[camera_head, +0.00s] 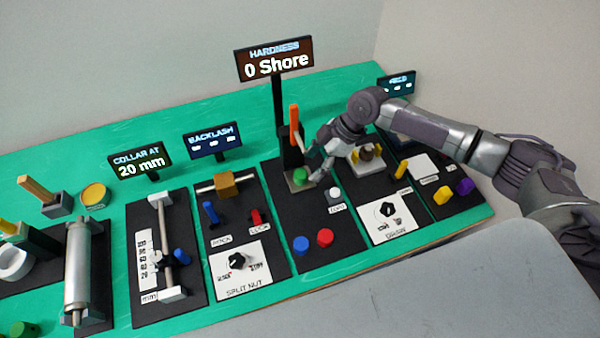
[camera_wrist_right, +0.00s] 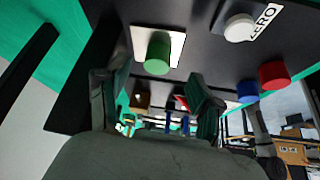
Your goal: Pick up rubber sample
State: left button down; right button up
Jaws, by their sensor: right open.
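A green cylinder (camera_head: 300,175), likely the rubber sample, stands on a pale square plate (camera_head: 292,186) under the hardness tester's orange-handled head (camera_head: 294,125). My right gripper (camera_head: 318,178) is just to the right of the cylinder in the head view. In the right wrist view, the green cylinder (camera_wrist_right: 158,52) is ahead of the fingers (camera_wrist_right: 152,85), which are open and empty. They look apart from the cylinder. A blue cylinder (camera_head: 300,244) and a red cylinder (camera_head: 325,237) stand at the front of the same black panel. My left gripper is not in view.
The hardness display (camera_head: 275,58) reads 0 Shore above the panel. A white ZERO button (camera_head: 333,194) is close to the gripper. Split nut (camera_head: 236,272) and draw panels (camera_head: 388,220) flank the tester. A grey surface (camera_head: 450,290) lies in front.

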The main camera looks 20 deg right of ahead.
aim_at(302, 173)
jog(key=shift+w+a+f+p, duration=0.15)
jog(key=shift+a+f+p, duration=0.55)
jog(key=shift+a, duration=0.15)
jog(key=x, duration=0.3)
jog(key=shift+w+a+f+p, duration=0.1)
jog(key=shift+w+a+p, duration=0.1)
jog(key=shift+p, duration=0.2)
jog(key=shift+d+f, duration=0.1)
jog(key=c, duration=1.2)
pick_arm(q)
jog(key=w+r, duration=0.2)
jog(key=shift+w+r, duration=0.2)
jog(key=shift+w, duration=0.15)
pick_arm(e)
jog(key=shift+c, duration=0.2)
jog(key=shift+d, duration=0.1)
